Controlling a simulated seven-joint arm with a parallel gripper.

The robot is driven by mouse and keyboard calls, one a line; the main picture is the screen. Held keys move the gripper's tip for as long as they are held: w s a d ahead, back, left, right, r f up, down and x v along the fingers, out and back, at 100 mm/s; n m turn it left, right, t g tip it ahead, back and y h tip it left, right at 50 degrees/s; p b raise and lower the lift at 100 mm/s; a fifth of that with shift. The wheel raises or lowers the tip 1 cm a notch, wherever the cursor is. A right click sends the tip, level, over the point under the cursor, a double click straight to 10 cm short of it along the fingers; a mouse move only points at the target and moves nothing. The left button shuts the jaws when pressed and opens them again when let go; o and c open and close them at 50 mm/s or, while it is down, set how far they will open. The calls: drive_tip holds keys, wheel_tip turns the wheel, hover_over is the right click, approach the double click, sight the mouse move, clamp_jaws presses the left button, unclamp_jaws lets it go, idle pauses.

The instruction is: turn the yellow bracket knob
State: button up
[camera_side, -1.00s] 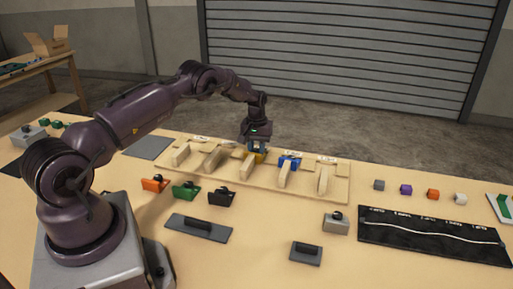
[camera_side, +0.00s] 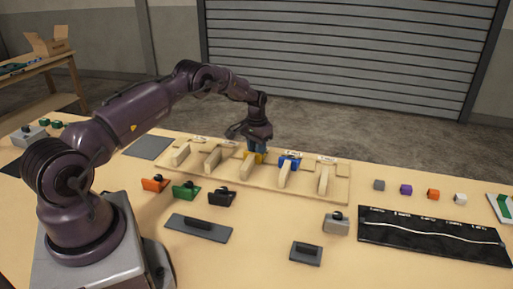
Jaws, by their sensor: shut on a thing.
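The yellow bracket (camera_side: 261,158) sits at the middle post of the wooden board (camera_side: 215,177), mostly hidden by my gripper and the post. My gripper (camera_side: 256,149) points down over it, with its fingers shut at the bracket's top. The knob itself is hidden between the fingers.
A blue bracket (camera_side: 290,160) sits on the post to the right. Orange (camera_side: 155,184), green (camera_side: 186,190) and black (camera_side: 221,198) brackets lie in front of the board. A grey block (camera_side: 336,223) and a black panel (camera_side: 430,238) are at the right. Wooden posts stand close on both sides.

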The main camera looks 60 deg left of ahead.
idle(0.3)
drive_tip(key=o, duration=1)
drive_tip(key=shift+c, duration=0.2)
drive_tip(key=shift+n, duration=0.3)
